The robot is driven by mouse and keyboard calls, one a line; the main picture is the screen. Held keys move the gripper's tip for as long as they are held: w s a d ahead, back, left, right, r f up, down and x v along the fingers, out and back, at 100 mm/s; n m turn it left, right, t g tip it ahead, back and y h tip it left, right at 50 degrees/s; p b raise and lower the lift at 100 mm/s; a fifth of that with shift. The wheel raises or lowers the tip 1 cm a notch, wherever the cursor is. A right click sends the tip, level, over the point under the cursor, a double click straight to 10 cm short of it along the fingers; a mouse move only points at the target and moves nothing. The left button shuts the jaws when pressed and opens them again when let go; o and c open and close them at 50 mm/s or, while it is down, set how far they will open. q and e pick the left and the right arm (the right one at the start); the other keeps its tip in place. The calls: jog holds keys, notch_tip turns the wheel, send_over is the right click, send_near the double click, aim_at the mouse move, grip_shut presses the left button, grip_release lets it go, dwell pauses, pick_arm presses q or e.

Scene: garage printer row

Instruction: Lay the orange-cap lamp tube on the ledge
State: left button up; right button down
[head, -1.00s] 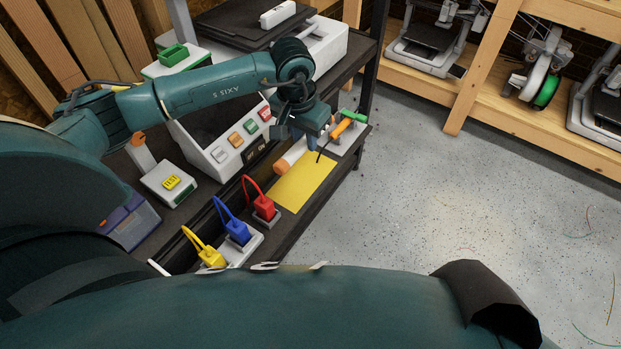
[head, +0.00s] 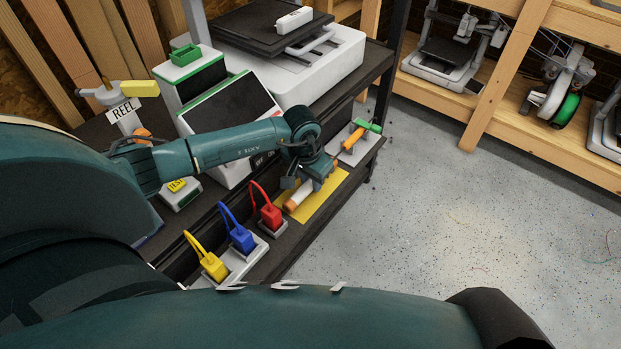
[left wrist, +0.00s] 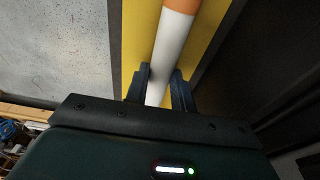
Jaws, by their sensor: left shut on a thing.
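The lamp tube (head: 301,196) is white with an orange cap (head: 290,206) at its near end. My left gripper (head: 312,181) is shut around the tube's body, and the cap sticks out past the fingers. The tube is over the yellow patch (head: 325,208) on the dark ledge (head: 286,246); I cannot tell whether it touches. In the left wrist view the fingers (left wrist: 161,88) are on either side of the white tube (left wrist: 172,48), which runs roughly along the yellow strip (left wrist: 140,32). The tube's other end is hidden by the gripper. My right gripper is not in view.
Red (head: 271,216), blue (head: 242,238) and yellow (head: 214,266) plugs stand in sockets left of the yellow patch. A green-and-orange tool (head: 356,138) rests on a pale holder beyond it. A white printer (head: 318,68) stands behind. Open floor (head: 440,220) lies to the right.

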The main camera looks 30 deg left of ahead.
aim_at(306, 186)
pick_arm(q)
jog(key=shift+f+b, duration=0.2)
jog(key=shift+b, duration=0.1)
jog(key=o, duration=0.7)
jog(key=shift+r, duration=0.1)
jog(key=shift+c, duration=0.2)
jog(key=o, duration=0.3)
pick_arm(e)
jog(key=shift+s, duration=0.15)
pick_arm(q)
jog(key=shift+o, duration=0.2)
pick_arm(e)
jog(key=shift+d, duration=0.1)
pick_arm(q)
jog(key=shift+r+p, duration=0.2)
jog(key=shift+p, duration=0.15)
notch_tip(306, 186, up, 12)
jog(key=s, duration=0.1)
jog(key=shift+s+p, duration=0.35)
jog(key=shift+p, duration=0.1)
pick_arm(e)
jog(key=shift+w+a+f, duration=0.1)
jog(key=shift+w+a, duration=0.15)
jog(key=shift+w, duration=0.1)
pick_arm(q)
jog(key=shift+a+f, duration=0.1)
jog(key=shift+a, duration=0.05)
